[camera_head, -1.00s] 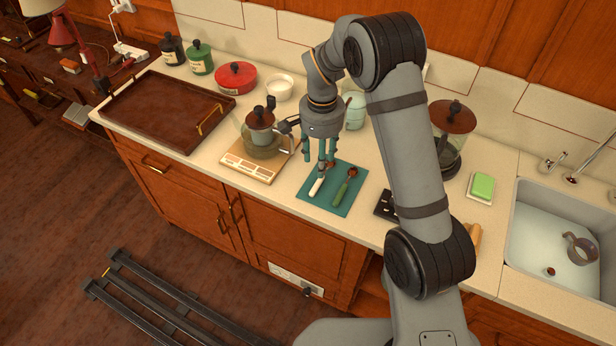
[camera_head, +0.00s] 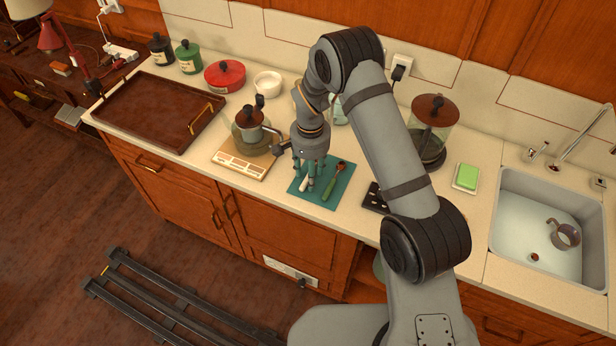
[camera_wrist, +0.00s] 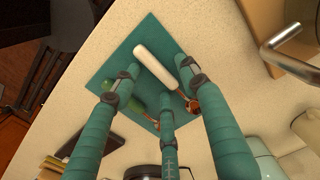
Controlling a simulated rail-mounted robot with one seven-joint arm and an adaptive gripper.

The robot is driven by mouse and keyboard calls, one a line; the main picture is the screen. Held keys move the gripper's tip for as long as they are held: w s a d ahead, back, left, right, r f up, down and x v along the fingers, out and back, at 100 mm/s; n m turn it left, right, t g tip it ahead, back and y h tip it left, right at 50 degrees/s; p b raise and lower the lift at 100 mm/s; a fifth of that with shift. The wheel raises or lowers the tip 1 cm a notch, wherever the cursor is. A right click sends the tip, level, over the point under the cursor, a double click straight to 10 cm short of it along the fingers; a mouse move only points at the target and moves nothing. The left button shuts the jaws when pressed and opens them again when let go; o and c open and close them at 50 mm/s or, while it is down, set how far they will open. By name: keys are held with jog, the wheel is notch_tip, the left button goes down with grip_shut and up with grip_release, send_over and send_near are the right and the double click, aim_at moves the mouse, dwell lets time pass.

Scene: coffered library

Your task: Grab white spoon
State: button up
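The white spoon lies on a teal mat (camera_head: 335,199); its white handle (camera_wrist: 155,66) and copper-coloured bowl (camera_wrist: 193,106) show in the wrist view. In the head view my fingers partly hide the white spoon (camera_head: 304,184). A green-handled spoon (camera_head: 329,188) with a dark red bowl lies to its right on the same mat. My gripper (camera_head: 310,180) points down low over the mat. Its teal fingers are spread in the wrist view (camera_wrist: 158,72), with the white handle showing between their tips. I cannot tell whether any finger touches it.
A glass pot (camera_head: 252,130) on a wooden-topped scale (camera_head: 240,163) stands close left of my gripper. A black slotted block (camera_head: 375,198) lies right of the mat. A brown tray (camera_head: 150,115) is far left; the sink (camera_head: 520,225) is far right.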

jog(key=shift+c, duration=1.3)
jog(key=c, duration=0.7)
grip_shut()
jog(key=shift+r, duration=0.15)
